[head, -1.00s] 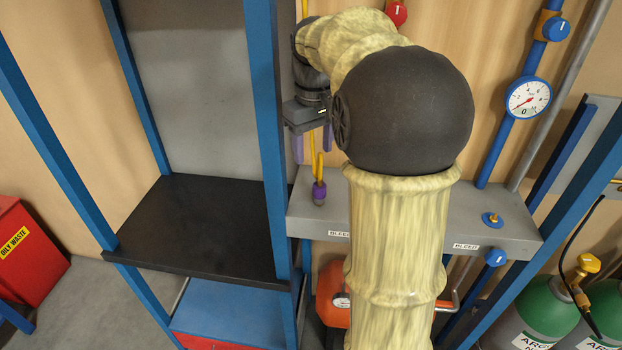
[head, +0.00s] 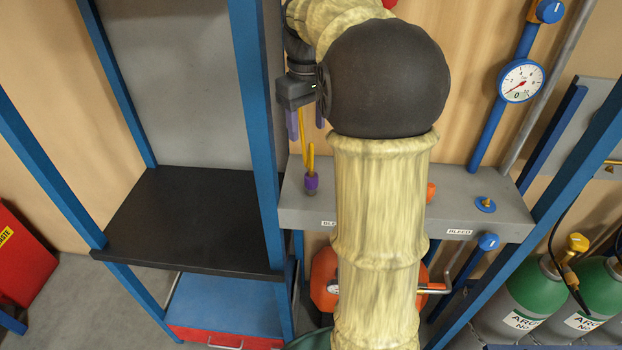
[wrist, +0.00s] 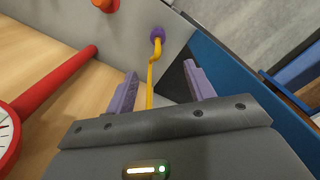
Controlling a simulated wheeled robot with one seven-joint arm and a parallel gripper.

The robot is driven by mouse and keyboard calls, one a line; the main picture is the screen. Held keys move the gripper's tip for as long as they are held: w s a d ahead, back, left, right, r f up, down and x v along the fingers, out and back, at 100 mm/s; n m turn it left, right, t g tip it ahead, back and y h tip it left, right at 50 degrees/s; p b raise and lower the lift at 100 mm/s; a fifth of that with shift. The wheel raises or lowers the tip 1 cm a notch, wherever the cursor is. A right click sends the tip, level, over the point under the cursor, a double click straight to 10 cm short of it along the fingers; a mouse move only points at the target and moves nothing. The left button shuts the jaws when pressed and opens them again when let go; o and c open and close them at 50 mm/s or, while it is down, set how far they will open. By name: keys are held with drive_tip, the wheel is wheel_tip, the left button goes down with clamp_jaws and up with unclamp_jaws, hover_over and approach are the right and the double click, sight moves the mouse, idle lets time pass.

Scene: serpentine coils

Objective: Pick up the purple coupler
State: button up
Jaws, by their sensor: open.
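The purple coupler (head: 311,182) stands upright on the grey shelf-like panel (head: 300,207), just left of my arm. A yellow bent tube or hose rises from it. In the wrist view the coupler (wrist: 157,33) is ahead of my gripper, beyond the fingertips, with the yellow tube running back between the fingers. My gripper (head: 306,122) is open, above the coupler and apart from it in the head view. Its two purple-grey fingers (wrist: 160,80) show in the wrist view with nothing gripped. My arm hides part of the panel.
A blue upright post (head: 258,130) stands close left of the gripper, beside a black shelf (head: 190,220). On the panel are an orange knob (head: 431,192) and a brass fitting (head: 486,204). A gauge (head: 521,81) on a blue pipe is to the right. Green cylinders (head: 532,290) stand lower right.

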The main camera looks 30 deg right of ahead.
sight(311, 169)
drive_tip(key=f, duration=0.3)
drive_tip(key=f+p, duration=0.1)
drive_tip(key=f, duration=0.4)
drive_tip(key=shift+s+f, duration=0.25)
drive_tip(key=shift+f, duration=0.05)
drive_tip(key=shift+p, duration=0.35)
drive_tip(key=shift+s+d+f+p, duration=0.15)
drive_tip(key=shift+f+p, duration=0.4)
drive_tip(key=shift+f, duration=0.8)
drive_tip(key=shift+s+d+f+p, duration=0.1)
drive_tip(key=shift+f+p, duration=0.45)
drive_tip(key=shift+f, duration=0.75)
drive_tip(key=shift+c, duration=0.2)
drive_tip(key=shift+r, duration=0.1)
drive_tip(key=c, duration=1.1)
